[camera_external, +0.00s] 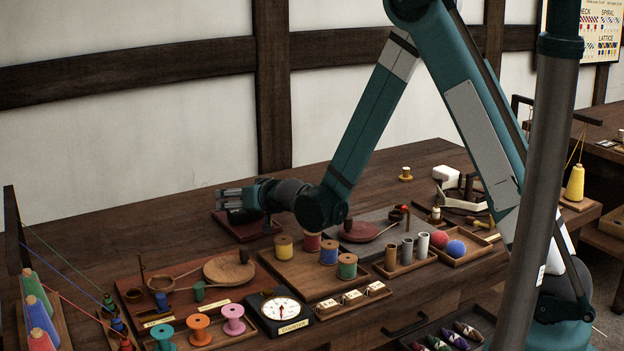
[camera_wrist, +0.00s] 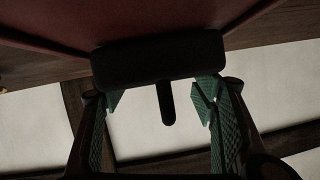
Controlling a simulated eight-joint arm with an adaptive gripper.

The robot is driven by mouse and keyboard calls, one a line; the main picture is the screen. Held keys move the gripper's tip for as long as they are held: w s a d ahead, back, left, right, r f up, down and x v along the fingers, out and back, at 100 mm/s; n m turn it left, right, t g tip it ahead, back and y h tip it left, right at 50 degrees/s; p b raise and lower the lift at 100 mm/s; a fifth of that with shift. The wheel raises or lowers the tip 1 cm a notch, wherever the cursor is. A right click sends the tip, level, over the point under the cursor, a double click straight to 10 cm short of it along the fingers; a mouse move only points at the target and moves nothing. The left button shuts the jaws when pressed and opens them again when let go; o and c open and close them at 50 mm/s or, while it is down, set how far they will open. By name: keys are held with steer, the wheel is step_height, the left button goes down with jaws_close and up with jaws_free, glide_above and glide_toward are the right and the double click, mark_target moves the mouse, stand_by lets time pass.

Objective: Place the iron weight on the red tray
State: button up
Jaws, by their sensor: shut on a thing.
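The iron weight (camera_wrist: 158,62) is a dark block with a short rod, filling the space between my fingertips in the wrist view. My gripper (camera_wrist: 160,92) is shut on it, with green pads at both sides. In the external view my gripper (camera_external: 232,199) points left, low over the red tray (camera_external: 262,231), which lies at the table's back left. The weight (camera_external: 241,216) shows there as a dark shape just under my fingers, above or on the tray. I cannot tell whether it touches the tray. The red tray also fills the top of the wrist view (camera_wrist: 160,20).
Wooden boards with thread spools (camera_external: 283,247), a round dial (camera_external: 281,308) and a wooden disc (camera_external: 229,268) stand in front of the tray. A dark red disc (camera_external: 360,231) lies to the right. The table left of the tray is mostly clear.

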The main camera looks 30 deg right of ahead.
steer(key=o, duration=1.4)
steer(key=shift+r, duration=0.1)
steer(key=p+v, duration=0.2)
steer(key=v, duration=1)
steer(key=shift+d, duration=0.1)
